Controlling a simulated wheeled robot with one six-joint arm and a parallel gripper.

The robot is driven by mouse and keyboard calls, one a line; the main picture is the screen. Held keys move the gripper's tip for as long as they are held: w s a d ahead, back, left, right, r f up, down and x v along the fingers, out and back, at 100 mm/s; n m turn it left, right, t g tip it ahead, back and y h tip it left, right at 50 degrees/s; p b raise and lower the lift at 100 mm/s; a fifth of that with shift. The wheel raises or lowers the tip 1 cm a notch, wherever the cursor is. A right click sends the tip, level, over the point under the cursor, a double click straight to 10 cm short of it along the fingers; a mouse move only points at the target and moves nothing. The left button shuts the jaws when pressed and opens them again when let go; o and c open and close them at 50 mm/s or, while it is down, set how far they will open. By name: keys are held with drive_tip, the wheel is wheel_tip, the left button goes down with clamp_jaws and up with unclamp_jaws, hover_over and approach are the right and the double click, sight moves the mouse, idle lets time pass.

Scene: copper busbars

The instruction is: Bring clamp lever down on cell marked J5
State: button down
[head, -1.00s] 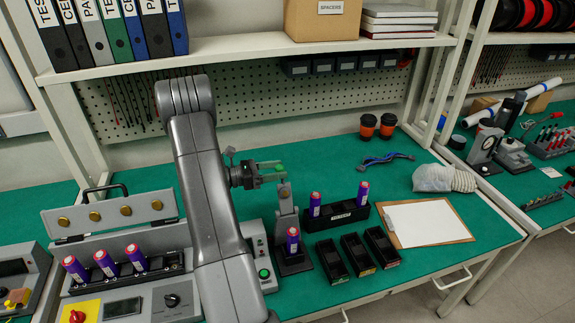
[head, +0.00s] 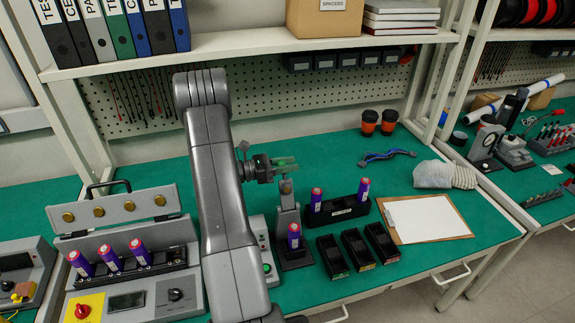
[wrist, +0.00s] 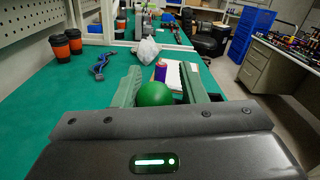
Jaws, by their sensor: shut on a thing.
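The clamp stand (head: 288,215) is grey and upright, with a purple cell (head: 294,240) with a red top standing in it at its base. No J5 mark is legible on any cell. My gripper (head: 284,163) is at the top of the stand, above the cell. In the wrist view its green fingers (wrist: 160,88) are on both sides of a round green knob (wrist: 154,94), and it is shut on this lever knob. The lever stands raised; most of it is hidden behind the fingers. The cell is upright below.
A black rack (head: 338,212) with two purple cells stands right of the clamp. Several empty black bins (head: 332,257) and a clipboard (head: 428,218) lie in front and to the right. A tester (head: 140,262) with several cells and an open lid is at left. Cups (head: 370,122) stand behind.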

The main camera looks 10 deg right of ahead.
drive_tip(key=shift+s+f+b, duration=0.15)
drive_tip(key=shift+b, duration=0.15)
drive_tip(key=s+m+b, duration=1.2)
drive_tip(key=s+b, duration=0.2)
drive_tip(key=b, duration=0.8)
drive_tip(key=s+f+m+t+b, duration=0.1)
drive_tip(key=s+f+m+b, duration=0.5)
drive_tip(key=b, duration=1.5)
wheel_tip(320, 180, down, 3)
drive_tip(key=m, duration=0.3)
drive_tip(key=shift+d+m+b, duration=0.3)
drive_tip(key=shift+d, duration=0.05)
